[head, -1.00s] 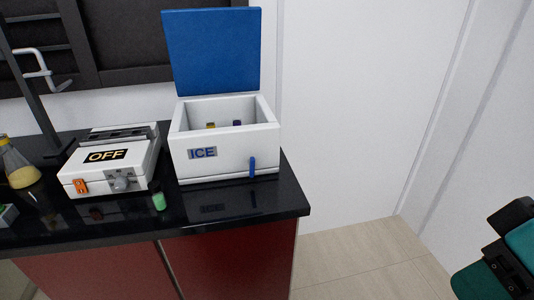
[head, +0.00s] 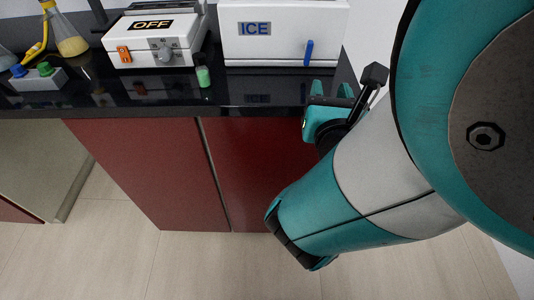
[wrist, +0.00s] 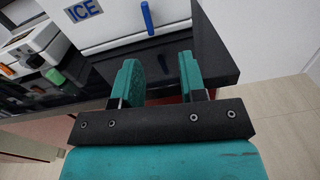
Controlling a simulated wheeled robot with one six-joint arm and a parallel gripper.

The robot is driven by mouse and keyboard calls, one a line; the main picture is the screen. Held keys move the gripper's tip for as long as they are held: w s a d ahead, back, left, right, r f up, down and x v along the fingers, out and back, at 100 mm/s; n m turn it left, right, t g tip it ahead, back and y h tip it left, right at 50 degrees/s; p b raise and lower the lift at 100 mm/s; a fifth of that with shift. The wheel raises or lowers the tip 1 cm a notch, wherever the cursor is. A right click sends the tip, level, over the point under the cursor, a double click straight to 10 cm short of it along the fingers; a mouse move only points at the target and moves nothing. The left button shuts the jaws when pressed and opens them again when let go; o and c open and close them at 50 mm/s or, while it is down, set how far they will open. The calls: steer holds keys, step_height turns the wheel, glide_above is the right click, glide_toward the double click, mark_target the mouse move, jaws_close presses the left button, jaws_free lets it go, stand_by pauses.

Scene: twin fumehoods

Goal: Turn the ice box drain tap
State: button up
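The white ice box (head: 270,48) with its "ICE" label stands at the right end of the black counter. Its blue drain tap (head: 308,52) is a narrow upright handle low on the front face, towards the right. In the wrist view the tap (wrist: 147,18) shows beyond my fingers. My gripper (head: 330,92) is at the counter's front edge, below and slightly right of the tap. In the wrist view my gripper (wrist: 160,78) has its two teal fingers apart with nothing between them. The gripper is apart from the tap. The ice box's top is out of the current views.
A white device marked "OFF" (head: 155,42) stands left of the ice box, with a small green-liquid vial (head: 203,74) in front. A yellow flask (head: 66,36) and a block with coloured knobs (head: 38,76) are further left. Red cabinet doors (head: 150,165) are below the counter.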

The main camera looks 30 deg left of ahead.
mark_target(310, 51)
steer(key=p+x, duration=0.1)
steer(key=x, duration=0.4)
steer(key=a+p+x, duration=0.1)
steer(key=p+x, duration=0.1)
steer(key=x, duration=0.3)
steer(key=s+a+p+x, duration=0.1)
steer(key=p+x, duration=0.1)
steer(key=x, duration=0.3)
steer(key=shift+w+a, duration=0.1)
steer(key=shift+a, duration=0.05)
jaws_close()
